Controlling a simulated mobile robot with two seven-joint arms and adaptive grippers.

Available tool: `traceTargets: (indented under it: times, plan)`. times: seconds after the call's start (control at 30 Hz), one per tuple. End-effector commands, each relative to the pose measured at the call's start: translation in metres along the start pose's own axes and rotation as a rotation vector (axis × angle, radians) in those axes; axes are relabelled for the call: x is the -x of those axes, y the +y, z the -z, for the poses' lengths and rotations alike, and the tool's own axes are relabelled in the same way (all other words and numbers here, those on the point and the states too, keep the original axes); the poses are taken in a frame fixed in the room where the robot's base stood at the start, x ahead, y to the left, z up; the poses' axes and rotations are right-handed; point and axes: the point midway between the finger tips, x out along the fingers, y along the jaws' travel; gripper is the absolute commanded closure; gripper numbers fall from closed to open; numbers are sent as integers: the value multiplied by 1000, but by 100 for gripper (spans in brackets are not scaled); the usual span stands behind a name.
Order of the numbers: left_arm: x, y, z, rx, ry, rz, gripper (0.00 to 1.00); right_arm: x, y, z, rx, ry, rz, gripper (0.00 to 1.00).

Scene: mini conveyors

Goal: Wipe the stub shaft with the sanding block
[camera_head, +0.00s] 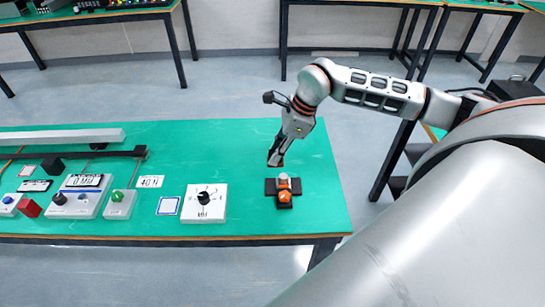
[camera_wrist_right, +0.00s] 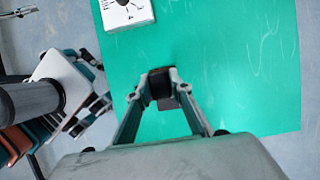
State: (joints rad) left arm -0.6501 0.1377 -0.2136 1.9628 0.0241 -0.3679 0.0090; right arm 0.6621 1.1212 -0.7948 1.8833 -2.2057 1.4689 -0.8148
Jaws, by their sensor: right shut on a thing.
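My right gripper (camera_head: 277,157) is shut on a small dark block, which I take to be the sanding block (camera_wrist_right: 160,84); it shows dark between the fingertips in the right wrist view. In the head view the block (camera_head: 276,164) shows a reddish edge and is above the green table, just behind a small dark fixture (camera_head: 270,188). The fixture carries a pale rounded stub (camera_head: 284,179), likely the stub shaft, and an orange knob-like part (camera_head: 285,197) in front of it. I cannot tell any contact between block and stub. My left gripper is in neither view.
A white dial box (camera_head: 204,203) stands left of the fixture on the green table (camera_head: 230,150). Further left are a green-button box (camera_head: 120,204), a display box (camera_head: 80,196) and a long conveyor bar (camera_head: 65,139). The table's right edge lies close to the fixture.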

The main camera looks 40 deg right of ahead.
Motion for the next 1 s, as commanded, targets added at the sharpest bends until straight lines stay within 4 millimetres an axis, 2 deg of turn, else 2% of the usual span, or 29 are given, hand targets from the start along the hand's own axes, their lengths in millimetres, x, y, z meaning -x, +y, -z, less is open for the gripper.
traceTargets:
  times: [0.1, 0.23, 0.47, 1.0]
  plan:
    - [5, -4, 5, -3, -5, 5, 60, 14, -4, -1, -4, 1, 4, 100]
    - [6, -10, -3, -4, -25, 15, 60, 22, -5, -2, -6, 0, 3, 100]
    - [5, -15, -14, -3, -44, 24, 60, 23, -5, -1, -7, 0, 3, 100]
    - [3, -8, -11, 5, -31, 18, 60, 25, -5, -7, 14, -3, -4, 100]
